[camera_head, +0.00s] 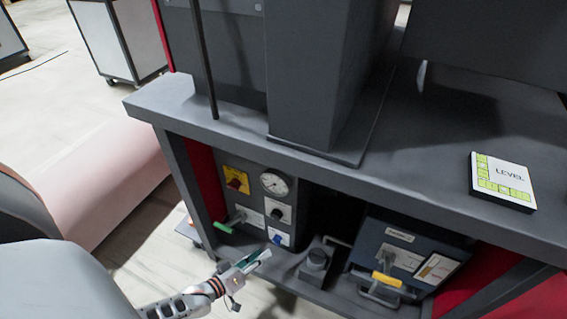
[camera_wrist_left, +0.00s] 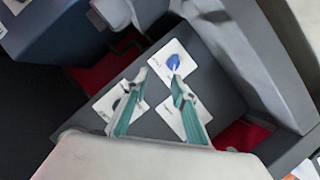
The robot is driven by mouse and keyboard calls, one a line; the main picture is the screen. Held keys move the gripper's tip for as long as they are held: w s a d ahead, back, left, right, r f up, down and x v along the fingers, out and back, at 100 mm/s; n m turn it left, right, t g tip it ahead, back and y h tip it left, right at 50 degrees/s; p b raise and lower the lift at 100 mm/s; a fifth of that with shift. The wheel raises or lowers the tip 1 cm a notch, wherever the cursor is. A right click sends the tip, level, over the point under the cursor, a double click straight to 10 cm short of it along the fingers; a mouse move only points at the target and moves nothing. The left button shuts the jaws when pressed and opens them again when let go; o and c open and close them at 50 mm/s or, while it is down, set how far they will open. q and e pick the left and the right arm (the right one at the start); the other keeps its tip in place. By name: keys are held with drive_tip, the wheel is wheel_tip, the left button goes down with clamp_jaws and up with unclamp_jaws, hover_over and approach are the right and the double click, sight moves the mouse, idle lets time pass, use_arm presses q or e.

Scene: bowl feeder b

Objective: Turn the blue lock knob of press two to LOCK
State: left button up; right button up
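The blue lock knob (camera_head: 277,239) sits on a white plate low on the grey control panel (camera_head: 245,197) under the bench. In the left wrist view the blue knob (camera_wrist_left: 173,63) points toward the gripper, on a white plate with lettering too small to read. My left gripper (camera_head: 257,258) is just in front of and below the knob in the head view. In the wrist view its teal fingers (camera_wrist_left: 158,86) are apart and empty, with the knob just beyond the tips, apparently not touched. My right gripper is not in view.
The panel also carries a gauge (camera_head: 274,182), a black knob (camera_head: 277,213), a red knob on yellow (camera_head: 235,183) and a green-handled lever (camera_head: 223,227). A dark box with a yellow handle (camera_head: 386,279) stands right. The bench top (camera_head: 430,135) overhangs the panel.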

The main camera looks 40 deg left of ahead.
sight(274, 242)
use_arm(q)
drive_tip(key=shift+n, duration=0.5)
drive_tip(key=w+f+b, duration=0.1)
drive_tip(key=w, duration=0.1)
drive_tip(key=w+a+f+b, duration=0.1)
drive_tip(key=w+f, duration=0.1)
drive_tip(key=w, duration=0.1)
drive_tip(key=w+f+b, duration=0.1)
drive_tip(key=w+b, duration=0.1)
drive_tip(key=w, duration=0.1)
drive_tip(key=shift+a+f, duration=0.3)
drive_tip(key=shift+f, duration=0.1)
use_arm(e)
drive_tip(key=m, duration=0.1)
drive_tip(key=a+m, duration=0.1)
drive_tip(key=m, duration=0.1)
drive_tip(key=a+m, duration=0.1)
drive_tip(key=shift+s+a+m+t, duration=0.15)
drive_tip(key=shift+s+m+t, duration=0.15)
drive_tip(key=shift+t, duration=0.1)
use_arm(q)
drive_tip(key=shift+s+r, duration=0.1)
clamp_jaws()
